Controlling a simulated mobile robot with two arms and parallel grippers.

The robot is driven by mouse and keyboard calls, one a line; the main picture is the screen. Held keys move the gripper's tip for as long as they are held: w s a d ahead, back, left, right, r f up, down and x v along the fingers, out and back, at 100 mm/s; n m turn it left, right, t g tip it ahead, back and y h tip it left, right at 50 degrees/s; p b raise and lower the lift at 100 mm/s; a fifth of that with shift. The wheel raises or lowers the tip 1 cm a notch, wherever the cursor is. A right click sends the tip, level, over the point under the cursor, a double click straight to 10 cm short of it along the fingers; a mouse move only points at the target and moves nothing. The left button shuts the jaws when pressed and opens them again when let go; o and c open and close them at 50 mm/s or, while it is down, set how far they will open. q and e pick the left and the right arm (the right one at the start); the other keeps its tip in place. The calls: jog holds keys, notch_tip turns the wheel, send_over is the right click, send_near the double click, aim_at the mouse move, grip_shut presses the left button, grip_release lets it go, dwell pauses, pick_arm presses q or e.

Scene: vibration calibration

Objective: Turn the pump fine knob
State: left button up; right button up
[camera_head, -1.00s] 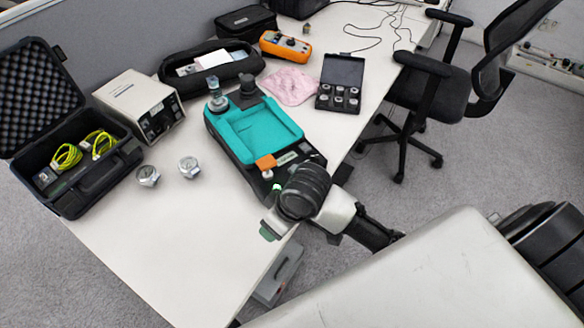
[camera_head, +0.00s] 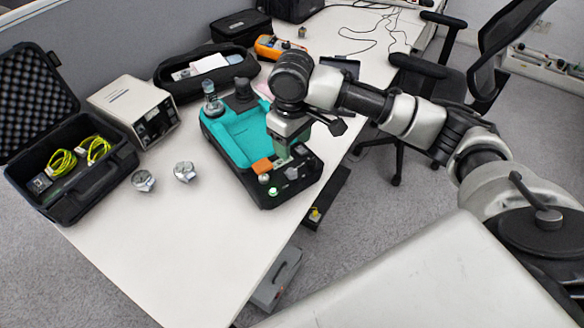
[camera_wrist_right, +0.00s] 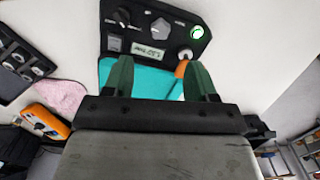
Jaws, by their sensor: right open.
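The pump is a black and teal unit (camera_head: 228,138) on the white table. Its front panel carries an orange part (camera_head: 262,166), a pale knob (camera_head: 291,173) and a green-lit round part (camera_head: 272,191). In the right wrist view the panel (camera_wrist_right: 150,42) shows a grey knob (camera_wrist_right: 160,28), a dark round knob (camera_wrist_right: 122,15), a small display and the green-lit part (camera_wrist_right: 197,32). I cannot tell which is the fine knob. My right gripper (camera_head: 281,156) points down above the panel; its green fingers (camera_wrist_right: 160,78) are apart with nothing held. My left gripper is out of view.
An open black case (camera_head: 110,165) with yellow cables and a white box instrument (camera_head: 134,107) are further left. The table front (camera_head: 195,245) is clear. An office chair (camera_head: 430,85) stands right.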

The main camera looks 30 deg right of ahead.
aim_at(292, 171)
notch_tip(292, 171, down, 10)
jog(key=shift+r+b, duration=0.15)
jog(key=shift+b, duration=0.15)
jog(key=c, duration=0.9)
jog(key=p, duration=0.2)
jog(key=n+p, duration=0.1)
jog(key=p, duration=0.1)
jog(key=shift+r+n, duration=0.3)
jog(key=shift+f+p, duration=0.1)
jog(key=shift+p, duration=0.35)
jog(key=shift+f, duration=0.15)
